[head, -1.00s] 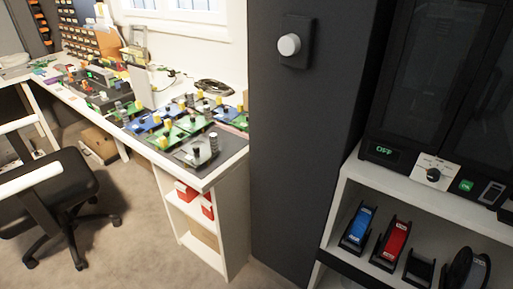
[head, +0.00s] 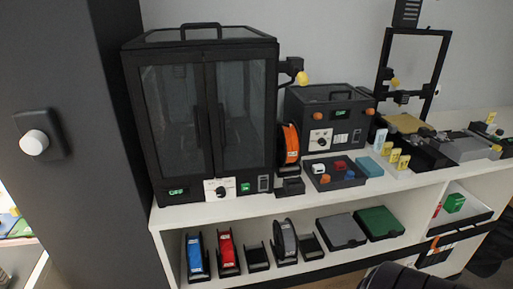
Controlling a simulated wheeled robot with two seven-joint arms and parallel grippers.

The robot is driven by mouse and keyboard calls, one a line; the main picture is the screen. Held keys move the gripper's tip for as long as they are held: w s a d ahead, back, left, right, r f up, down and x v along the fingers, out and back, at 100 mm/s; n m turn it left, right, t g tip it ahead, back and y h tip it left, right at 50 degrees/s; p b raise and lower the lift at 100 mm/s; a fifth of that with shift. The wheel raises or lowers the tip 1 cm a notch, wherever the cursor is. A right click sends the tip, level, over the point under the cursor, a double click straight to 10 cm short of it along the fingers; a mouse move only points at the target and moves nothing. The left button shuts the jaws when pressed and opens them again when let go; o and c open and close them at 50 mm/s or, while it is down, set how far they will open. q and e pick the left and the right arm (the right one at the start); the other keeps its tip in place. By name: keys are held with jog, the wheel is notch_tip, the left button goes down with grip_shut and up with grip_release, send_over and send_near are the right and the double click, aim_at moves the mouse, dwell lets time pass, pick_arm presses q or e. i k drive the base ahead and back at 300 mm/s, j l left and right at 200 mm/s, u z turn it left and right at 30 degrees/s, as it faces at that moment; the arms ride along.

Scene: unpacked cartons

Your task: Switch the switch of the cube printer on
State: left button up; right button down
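A large black enclosed printer (head: 211,115) with two glass doors stands on the white shelf top. Its front strip carries a green OFF display (head: 177,191), a white panel with a black knob (head: 219,190), a small green button (head: 245,188) and a grey rocker-like part (head: 264,184). A smaller black box-shaped printer (head: 330,106) stands to its right, with its own lit display (head: 341,112) and a white knob panel (head: 320,139). I cannot tell which of the two is the cube printer. Neither gripper shows.
A dark pillar with a white round wall knob (head: 34,142) stands at left. An orange spool (head: 289,143), a tray of small parts (head: 335,174) and an open-frame printer (head: 412,66) share the shelf top. Spools and boxes sit below. A dark ribbed part shows at the bottom edge.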

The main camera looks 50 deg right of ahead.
aim_at(264, 182)
jog(key=z, duration=1.5)
